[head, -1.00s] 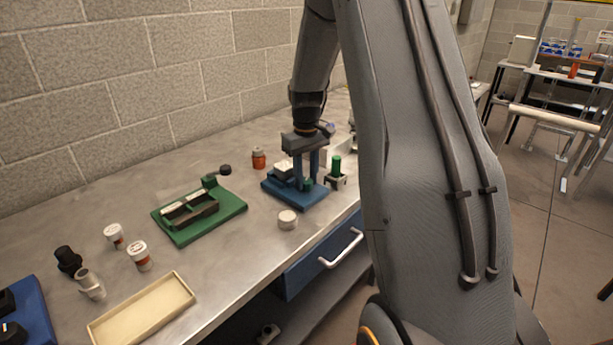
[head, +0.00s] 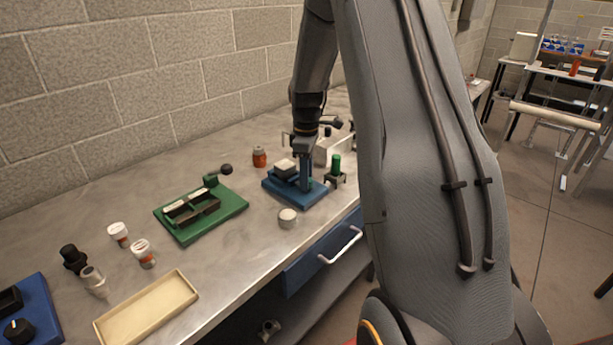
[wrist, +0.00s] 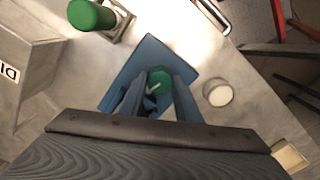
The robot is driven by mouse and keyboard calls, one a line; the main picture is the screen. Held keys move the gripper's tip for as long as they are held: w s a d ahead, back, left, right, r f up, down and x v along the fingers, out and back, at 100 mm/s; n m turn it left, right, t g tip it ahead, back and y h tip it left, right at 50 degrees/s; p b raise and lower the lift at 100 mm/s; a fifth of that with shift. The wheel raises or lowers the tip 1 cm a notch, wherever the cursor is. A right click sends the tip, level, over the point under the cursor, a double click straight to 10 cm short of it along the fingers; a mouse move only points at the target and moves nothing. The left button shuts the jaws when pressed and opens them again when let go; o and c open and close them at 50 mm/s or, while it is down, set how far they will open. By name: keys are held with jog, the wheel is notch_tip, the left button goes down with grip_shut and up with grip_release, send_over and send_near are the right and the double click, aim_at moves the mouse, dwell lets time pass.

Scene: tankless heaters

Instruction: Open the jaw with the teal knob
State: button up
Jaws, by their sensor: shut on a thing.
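A blue fixture with a flat base (head: 310,200) stands on the steel bench, with a pale block (head: 285,166) on top of its jaw. The teal knob (wrist: 158,77) shows between my fingers in the wrist view; in the head view my fingers hide it. My gripper (wrist: 159,92) points down over the fixture, with one finger on each side of the knob, shut on it. In the head view my gripper (head: 306,184) shows nearly edge-on, so the fingers overlap.
A green fixture (head: 228,206) stands to the left. A green cylinder in a holder (head: 336,168) is close on the right. An orange-red jar (head: 259,157) stands behind, and a round white piece (head: 287,218) lies in front. A cream tray (head: 150,308) is at the front left.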

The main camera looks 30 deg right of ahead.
jog(key=shift+w+r, duration=0.15)
dwell(0.4)
jog(key=o, duration=1.1)
jog(key=shift+c, duration=0.2)
notch_tip(320, 180, up, 8)
jog(key=shift+a+f+b, duration=0.1)
jog(key=shift+f+b, duration=0.05)
jog(key=shift+b, duration=0.95)
